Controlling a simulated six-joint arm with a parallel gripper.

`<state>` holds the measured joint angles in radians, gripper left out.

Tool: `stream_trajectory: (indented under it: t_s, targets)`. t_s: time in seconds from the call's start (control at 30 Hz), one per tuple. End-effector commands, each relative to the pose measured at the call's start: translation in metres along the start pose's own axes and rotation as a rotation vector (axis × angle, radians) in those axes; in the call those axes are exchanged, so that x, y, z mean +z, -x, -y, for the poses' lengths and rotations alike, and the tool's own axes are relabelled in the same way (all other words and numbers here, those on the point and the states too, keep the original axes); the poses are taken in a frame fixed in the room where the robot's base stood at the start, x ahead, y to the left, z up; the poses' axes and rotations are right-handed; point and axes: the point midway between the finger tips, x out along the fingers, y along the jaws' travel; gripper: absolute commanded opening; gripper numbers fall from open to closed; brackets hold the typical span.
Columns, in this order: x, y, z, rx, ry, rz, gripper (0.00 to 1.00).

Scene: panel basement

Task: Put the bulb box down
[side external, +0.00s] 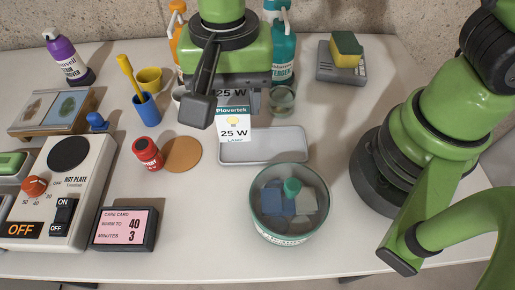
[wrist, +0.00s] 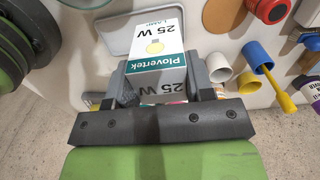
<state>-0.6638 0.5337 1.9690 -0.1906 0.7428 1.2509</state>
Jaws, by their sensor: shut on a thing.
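The bulb box (side external: 234,122) is a white and teal carton marked "Plovertek 25 W" with a lamp picture. It also shows in the wrist view (wrist: 157,55), between the two fingers. My gripper (wrist: 160,85) is shut on the box, with one finger on each side. In the side external view my gripper (side external: 232,88) is above the back middle of the table, and the box hangs below it, overlapping the back left part of a grey tray (side external: 265,154). I cannot tell whether the box touches anything beneath it.
A glass jar (side external: 282,99) and a teal bottle (side external: 284,55) stand close on the right. A cork coaster (side external: 182,154) and a red jar (side external: 147,153) lie to the left. A round tub (side external: 290,232) with several items is in front.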

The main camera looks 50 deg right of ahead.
Motion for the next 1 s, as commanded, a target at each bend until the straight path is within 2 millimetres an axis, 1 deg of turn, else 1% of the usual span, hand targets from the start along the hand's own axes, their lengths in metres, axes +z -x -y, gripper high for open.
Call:
stream_trajectory:
  t_s: [0.03,0.1,0.17,0.27,0.4,0.5,0.67,0.8,0.87,1.0]
  targets:
    - [-0.011,0.001,-0.012,0.000,-0.009,0.000,0.25]
    - [-0.020,0.002,-0.025,-0.001,-0.010,0.001,0.25]
    - [-0.025,0.001,-0.033,-0.001,-0.009,0.001,0.25]
    - [-0.029,-0.009,-0.040,0.004,-0.006,0.003,0.25]
    - [-0.030,-0.036,-0.042,0.006,-0.004,0.003,0.25]
    - [-0.030,-0.050,-0.042,0.004,-0.004,0.002,0.25]
    - [-0.030,-0.065,-0.041,0.003,-0.005,0.002,0.25]
    - [-0.030,-0.086,-0.041,0.004,-0.004,0.002,0.25]
    - [-0.030,-0.093,-0.041,0.003,-0.004,0.002,0.25]
    - [-0.030,-0.100,-0.040,-0.001,-0.005,0.001,0.25]
